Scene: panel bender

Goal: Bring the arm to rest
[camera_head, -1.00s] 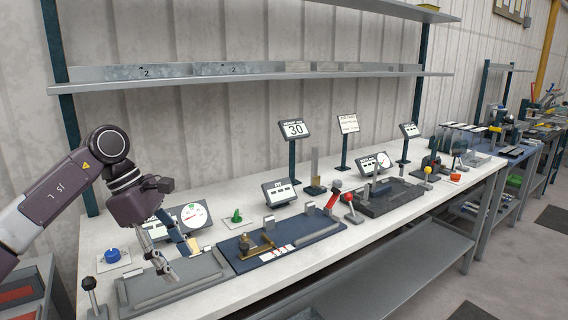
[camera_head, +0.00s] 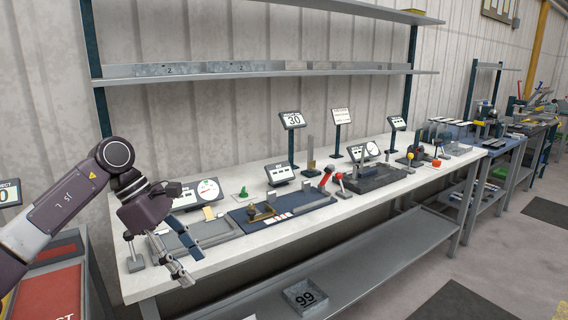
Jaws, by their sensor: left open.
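My left arm (camera_head: 75,212) comes in from the left. My left gripper (camera_head: 182,268) is open with its fingers pointing down and to the right. It hangs in front of the bench's near left edge, and nothing shows between its fingers. The white bench (camera_head: 270,235) stands behind it with a grey tray fixture (camera_head: 208,232) and a blue fixture plate (camera_head: 290,217) on top. My right gripper does not show.
A bin marked 99 (camera_head: 305,298) sits on the lower shelf (camera_head: 350,262). A red-bottomed tray (camera_head: 50,293) is at the lower left. A lever with a dark knob (camera_head: 131,252) stands at the bench's left end. Open floor (camera_head: 480,270) lies to the right.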

